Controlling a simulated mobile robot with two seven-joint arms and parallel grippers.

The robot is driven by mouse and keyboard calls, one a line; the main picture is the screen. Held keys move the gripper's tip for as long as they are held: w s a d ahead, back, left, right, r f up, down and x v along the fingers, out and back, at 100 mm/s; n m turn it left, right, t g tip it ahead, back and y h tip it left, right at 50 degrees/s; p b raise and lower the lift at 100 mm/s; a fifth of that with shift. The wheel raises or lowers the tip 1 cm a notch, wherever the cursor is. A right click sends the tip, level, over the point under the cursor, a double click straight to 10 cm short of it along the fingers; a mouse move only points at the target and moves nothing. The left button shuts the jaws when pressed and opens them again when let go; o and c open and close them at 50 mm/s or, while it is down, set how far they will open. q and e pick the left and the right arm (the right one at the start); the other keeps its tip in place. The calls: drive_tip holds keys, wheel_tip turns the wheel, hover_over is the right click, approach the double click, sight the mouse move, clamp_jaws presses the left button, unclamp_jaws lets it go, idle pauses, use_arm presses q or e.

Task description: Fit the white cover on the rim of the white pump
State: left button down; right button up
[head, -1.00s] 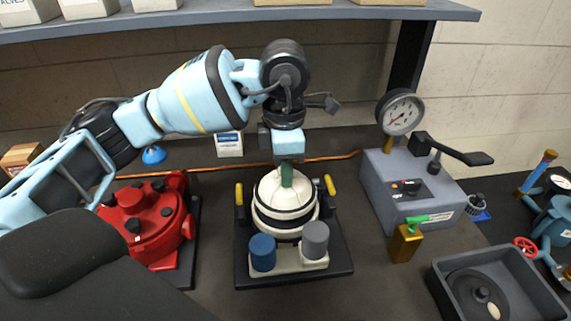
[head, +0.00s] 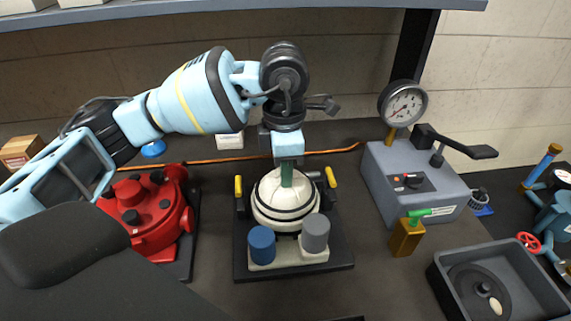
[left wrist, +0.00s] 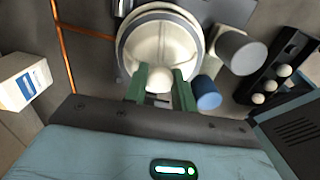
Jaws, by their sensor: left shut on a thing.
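The white pump (head: 287,223) stands on a black base plate in the middle of the bench, with dark bands around its round body. The white cover (head: 271,188) is a dome directly over the pump's rim, roughly level. I cannot tell whether it is fully seated or a thin gap is left. My left gripper (head: 287,179) points straight down, its green fingers shut on the knob at the cover's top. In the left wrist view, the fingers (left wrist: 160,88) straddle the pale knob, and the round cover (left wrist: 158,45) fills the top middle. My right gripper is not in view.
Yellow-tipped handles flank the pump; a blue cylinder (head: 262,246) and a grey one (head: 315,234) stand at its front. A red pump (head: 145,215) is at left. A grey gauge box (head: 415,185), brass valve (head: 406,238) and dark tray (head: 440,272) are at right.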

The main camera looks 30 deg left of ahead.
use_arm(q)
drive_tip(key=shift+f, duration=0.7)
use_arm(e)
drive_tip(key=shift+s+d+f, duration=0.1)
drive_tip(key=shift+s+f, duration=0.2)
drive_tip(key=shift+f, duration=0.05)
use_arm(q)
drive_tip(key=c, duration=1.1)
unclamp_jaws()
drive_tip(key=shift+o, duration=0.2)
drive_tip(key=shift+r+p, duration=0.45)
drive_tip(key=shift+r, duration=0.95)
drive_tip(key=shift+r+p, duration=0.75)
drive_tip(key=shift+r, duration=0.95)
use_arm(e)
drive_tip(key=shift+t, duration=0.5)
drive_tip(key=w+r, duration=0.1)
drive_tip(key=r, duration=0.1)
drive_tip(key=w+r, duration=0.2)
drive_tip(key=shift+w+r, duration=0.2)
use_arm(q)
drive_tip(key=shift+f, duration=0.1)
